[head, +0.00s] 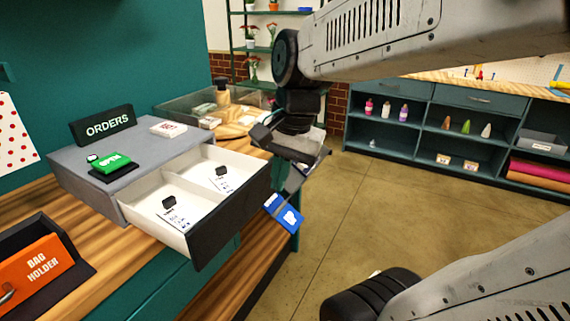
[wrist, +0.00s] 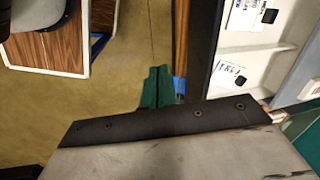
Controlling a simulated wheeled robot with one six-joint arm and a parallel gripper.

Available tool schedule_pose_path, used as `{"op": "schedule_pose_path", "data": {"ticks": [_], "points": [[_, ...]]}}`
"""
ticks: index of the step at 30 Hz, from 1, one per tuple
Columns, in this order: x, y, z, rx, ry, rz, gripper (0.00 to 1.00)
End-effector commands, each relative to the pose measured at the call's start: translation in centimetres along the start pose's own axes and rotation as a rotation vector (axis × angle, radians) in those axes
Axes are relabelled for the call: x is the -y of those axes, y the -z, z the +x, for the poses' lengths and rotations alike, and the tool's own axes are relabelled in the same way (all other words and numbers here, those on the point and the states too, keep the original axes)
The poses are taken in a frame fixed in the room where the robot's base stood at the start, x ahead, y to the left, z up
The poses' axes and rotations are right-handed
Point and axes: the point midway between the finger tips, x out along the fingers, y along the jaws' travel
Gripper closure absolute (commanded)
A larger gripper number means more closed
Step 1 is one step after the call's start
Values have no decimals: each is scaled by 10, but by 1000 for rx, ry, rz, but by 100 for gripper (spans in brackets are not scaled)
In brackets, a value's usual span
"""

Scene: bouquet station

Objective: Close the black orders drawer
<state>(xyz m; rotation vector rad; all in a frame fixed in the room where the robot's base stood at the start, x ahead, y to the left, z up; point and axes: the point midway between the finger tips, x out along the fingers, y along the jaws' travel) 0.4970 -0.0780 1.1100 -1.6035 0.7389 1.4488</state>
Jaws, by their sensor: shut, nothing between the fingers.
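The black orders drawer (head: 230,213) is pulled out of its grey cabinet (head: 75,165), below the ORDERS sign (head: 107,125). Its white inside has two compartments, each holding a printed card and a small dark piece. The drawer also shows in the wrist view (wrist: 204,45), to the right. My gripper (head: 292,188) is shut and empty, just outside the drawer's dark front, near its right end. In the wrist view my fingertips (wrist: 158,75) point at the floor side of the front, apart from it in that picture; in the head view I cannot tell the gap.
A blue tag (head: 284,212) shows just below my gripper. A clear bin (head: 190,103) stands behind. Open floor (head: 350,215) lies to the right.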

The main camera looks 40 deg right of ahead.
Motion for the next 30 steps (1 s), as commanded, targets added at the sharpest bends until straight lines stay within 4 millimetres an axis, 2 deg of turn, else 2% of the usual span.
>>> {"op": "schedule_pose_path", "data": {"ticks": [1, 6, 9, 12, 15, 20, 30], "points": [[2, 29, 2, 9, 19, 244, 100], [-3, 114, 4, 42, 105, 994, 100], [-14, 154, 7, 66, 146, 1328, 100], [-24, 180, 8, 86, 176, 1556, 100], [-30, 194, 10, 99, 193, 1682, 100], [-29, 200, 21, 106, 197, 1729, 100], [-16, 202, 89, 107, 192, 1723, 100]]}}
